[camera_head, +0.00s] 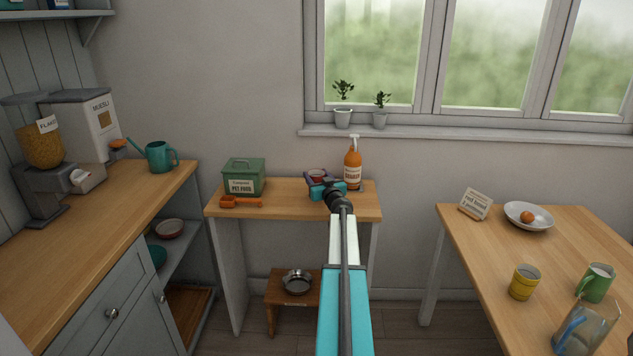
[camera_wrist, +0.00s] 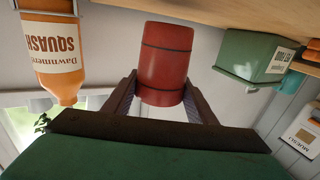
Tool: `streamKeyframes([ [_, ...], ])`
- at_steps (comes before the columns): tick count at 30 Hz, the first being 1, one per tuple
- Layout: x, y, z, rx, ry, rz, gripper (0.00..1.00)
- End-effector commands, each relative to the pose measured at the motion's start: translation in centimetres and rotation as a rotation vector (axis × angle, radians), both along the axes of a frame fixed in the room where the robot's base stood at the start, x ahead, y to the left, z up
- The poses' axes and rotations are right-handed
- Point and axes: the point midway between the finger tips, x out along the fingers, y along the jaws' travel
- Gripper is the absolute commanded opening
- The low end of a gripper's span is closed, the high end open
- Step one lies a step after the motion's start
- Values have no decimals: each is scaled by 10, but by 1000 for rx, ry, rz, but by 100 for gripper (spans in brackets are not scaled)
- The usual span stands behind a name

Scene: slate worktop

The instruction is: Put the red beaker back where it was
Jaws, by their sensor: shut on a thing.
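The red beaker (camera_wrist: 165,62) has dark bands and sits between the two fingers of my gripper (camera_wrist: 163,103) in the wrist view, which looks upside down. My gripper is shut on it. In the head view my gripper (camera_head: 320,180) is over the right part of the small wooden side table (camera_head: 290,207). Only a little of the beaker (camera_head: 317,174) shows there, behind the fingers and wrist. I cannot tell whether its base touches the table.
An orange squash bottle (camera_head: 352,170) stands close to the right of my gripper. A green pet food box (camera_head: 244,177) and an orange scoop (camera_head: 241,202) are at the table's left. A dining table (camera_head: 555,240) with a yellow cup (camera_head: 524,283) is at right.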

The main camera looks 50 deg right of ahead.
Motion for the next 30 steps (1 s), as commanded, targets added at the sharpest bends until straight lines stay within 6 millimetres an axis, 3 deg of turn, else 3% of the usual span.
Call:
streamKeyframes([
  [8, 0, 0, -20, 1, -1, 0, 24],
  [28, 0, 0, -25, 1, -1, 0, 24],
  [29, 0, 0, -24, 1, -1, 0, 53],
  [30, 0, 0, -24, 1, -1, 0, 60],
])
